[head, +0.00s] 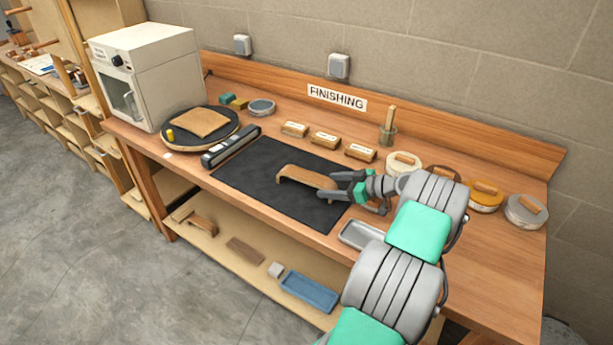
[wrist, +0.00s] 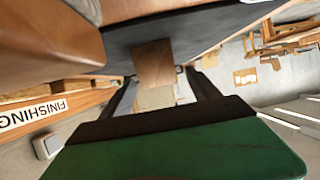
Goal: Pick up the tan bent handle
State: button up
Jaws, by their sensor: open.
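The tan bent handle (head: 303,177) lies on the black mat (head: 252,180) in the middle of the bench, its raised middle span arched above the mat. My gripper (head: 331,184) is open at the right end of the handle, low over the mat. In the wrist view a brown wooden piece, apparently the handle's near end (wrist: 152,62), shows between the two dark fingers (wrist: 160,85). I cannot tell whether either finger touches it. The fingers hide part of the handle's right end in the head view.
A long dark tool (head: 231,147) lies left of the mat, beside a round black turntable (head: 222,134) with a tan sheet. Small labelled blocks (head: 325,140) stand behind the mat. Round lidded tins (head: 485,196) are at the right. A metal tray (head: 360,235) sits near the front edge.

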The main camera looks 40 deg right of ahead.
jog(key=shift+x, duration=1.1)
jog(key=shift+s, duration=0.1)
jog(key=shift+c, duration=0.2)
jog(key=c, duration=1.2)
jog(key=shift+o, duration=0.2)
jog(key=shift+r, duration=0.1)
jog(key=shift+d+r+b, duration=0.1)
jog(key=shift+r+b, duration=0.45)
jog(key=shift+r, duration=0.05)
jog(key=s+a+r+p, duration=0.3)
jog(key=s+r+p, duration=0.1)
jog(key=s+r, duration=0.7)
jog(key=s, duration=0.2)
jog(key=shift+s+r, duration=0.3)
jog(key=shift+r, duration=0.05)
